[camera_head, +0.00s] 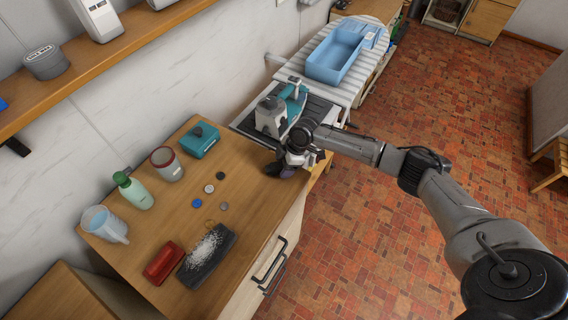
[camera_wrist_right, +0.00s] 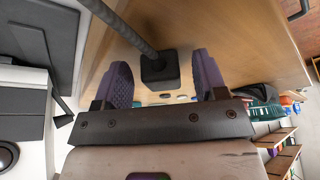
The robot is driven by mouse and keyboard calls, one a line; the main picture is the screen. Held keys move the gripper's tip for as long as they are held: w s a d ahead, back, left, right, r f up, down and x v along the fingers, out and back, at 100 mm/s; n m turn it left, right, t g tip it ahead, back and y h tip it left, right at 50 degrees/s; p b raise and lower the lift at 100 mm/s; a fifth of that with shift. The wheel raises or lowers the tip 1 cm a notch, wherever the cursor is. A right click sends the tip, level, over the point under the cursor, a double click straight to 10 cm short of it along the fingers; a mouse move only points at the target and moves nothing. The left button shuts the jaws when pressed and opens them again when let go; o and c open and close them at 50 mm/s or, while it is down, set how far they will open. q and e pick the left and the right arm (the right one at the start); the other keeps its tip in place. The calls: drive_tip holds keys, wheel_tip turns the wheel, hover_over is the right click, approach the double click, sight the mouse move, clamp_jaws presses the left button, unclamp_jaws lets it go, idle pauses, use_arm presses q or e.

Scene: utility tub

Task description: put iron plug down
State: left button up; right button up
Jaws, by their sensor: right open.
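The iron plug (camera_wrist_right: 160,69) is a black block on a thick dark cord (camera_wrist_right: 124,24). In the right wrist view it appears against the wooden counter, between my right gripper's two purple fingers. The fingers are spread, with visible gaps on both sides of the plug. In the head view my right gripper (camera_head: 284,171) is low at the counter's far right corner, and the plug cannot be made out there. The teal and white iron (camera_head: 292,96) is just behind the gripper, beside a grey-white unit (camera_head: 270,119) on a dark mat. My left gripper is not in view.
The wooden counter (camera_head: 150,225) holds a teal box (camera_head: 200,140), a tin (camera_head: 166,163), a green bottle (camera_head: 132,190), a clear jug (camera_head: 104,224), a red brush (camera_head: 164,263), a dark tray (camera_head: 205,268) and several small discs. A blue tub (camera_head: 335,62) stands behind.

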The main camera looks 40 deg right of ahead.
drive_tip(key=shift+r, duration=0.2)
drive_tip(key=p+v, duration=0.1)
drive_tip(key=v, duration=1.1)
drive_tip(key=shift+g, duration=0.3)
drive_tip(key=s+a+f, duration=0.2)
drive_tip(key=a+f, duration=0.1)
drive_tip(key=a, duration=0.1)
drive_tip(key=s+a+f, duration=0.3)
drive_tip(key=a, duration=0.1)
drive_tip(key=s+a+f, duration=0.2)
drive_tip(key=a+f, duration=0.1)
drive_tip(key=a, duration=0.1)
drive_tip(key=shift+s, duration=0.25)
drive_tip(key=s+a+f+m+t, duration=0.1)
drive_tip(key=s+a+m, duration=0.1)
drive_tip(key=s+a, duration=0.35)
drive_tip(key=s+a+f+m+t, duration=0.1)
drive_tip(key=s+a+f+m, duration=0.15)
drive_tip(key=s, duration=0.55)
drive_tip(key=s+d+r+m+h, duration=0.2)
drive_tip(key=s+m, duration=0.3)
drive_tip(key=s, duration=0.4)
drive_tip(key=shift+s+r+m+h, duration=0.2)
drive_tip(key=shift+r+m+h, duration=0.15)
drive_tip(key=shift+r+h, duration=0.35)
